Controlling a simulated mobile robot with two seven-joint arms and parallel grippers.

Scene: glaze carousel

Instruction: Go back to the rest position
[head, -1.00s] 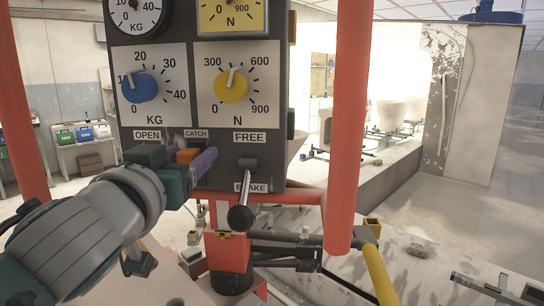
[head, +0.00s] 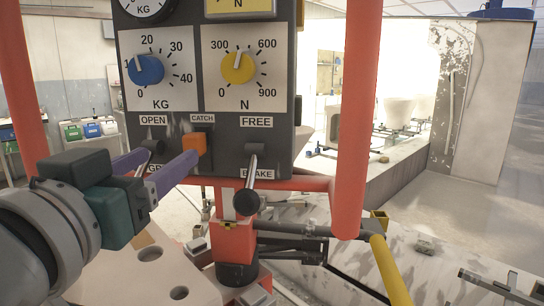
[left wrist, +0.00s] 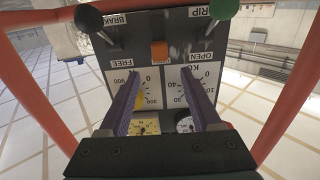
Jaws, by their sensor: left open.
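My left gripper (head: 172,160) is open in front of the grey control panel (head: 218,125), its two purple fingers apart with nothing between them. In the left wrist view its fingers (left wrist: 161,74) point at the panel, either side of the orange catch (left wrist: 159,50). The catch (head: 195,145) also shows in the head view, just above one finger. A lever under the OPEN label is partly hidden by the gripper; its green knob (left wrist: 224,9) shows in the left wrist view. My right gripper is not in view.
The FREE/BRAKE lever (head: 247,200) hangs down with a dark knob, right of the gripper. Red posts (head: 355,110) flank the panel. A yellow bar (head: 390,270) stands lower right. A pale plate with holes (head: 150,270) lies below my arm.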

